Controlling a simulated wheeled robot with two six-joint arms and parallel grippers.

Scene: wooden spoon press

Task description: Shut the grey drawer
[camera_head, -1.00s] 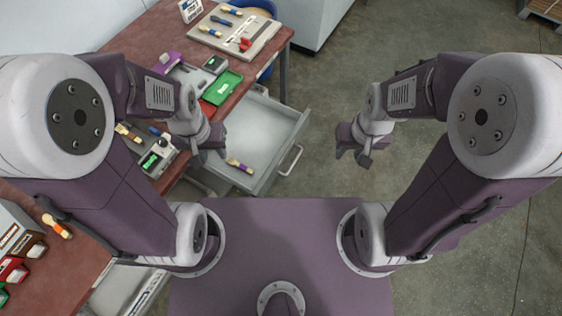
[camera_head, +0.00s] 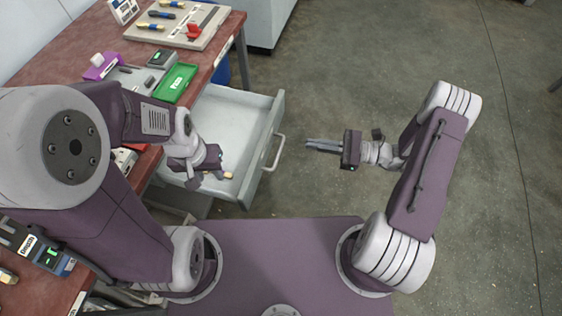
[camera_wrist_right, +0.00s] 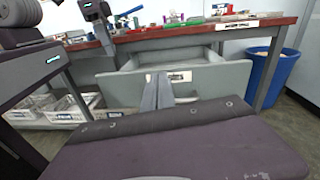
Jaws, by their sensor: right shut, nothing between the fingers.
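The grey drawer (camera_head: 235,118) stands pulled out from the red-topped bench in the head view. Its bar handle (camera_head: 274,153) faces right. In the right wrist view the drawer front (camera_wrist_right: 215,82) is ahead, with a white label. My right gripper (camera_head: 308,145) is shut and empty; its fingers point left at the handle, apart from it in the head view. The fingers show in the wrist view (camera_wrist_right: 158,90) before the drawer front. My left gripper (camera_head: 207,172) hangs over the drawer's near left part; its jaw opening is unclear. A light-tipped item (camera_head: 228,175) shows beside it, partly hidden.
The bench (camera_head: 225,42) holds a green tray (camera_head: 176,82), a tool board (camera_head: 180,25) and small devices. A blue bin (camera_wrist_right: 268,78) stands right of the drawer in the wrist view. The floor (camera_head: 400,60) right of the drawer is clear.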

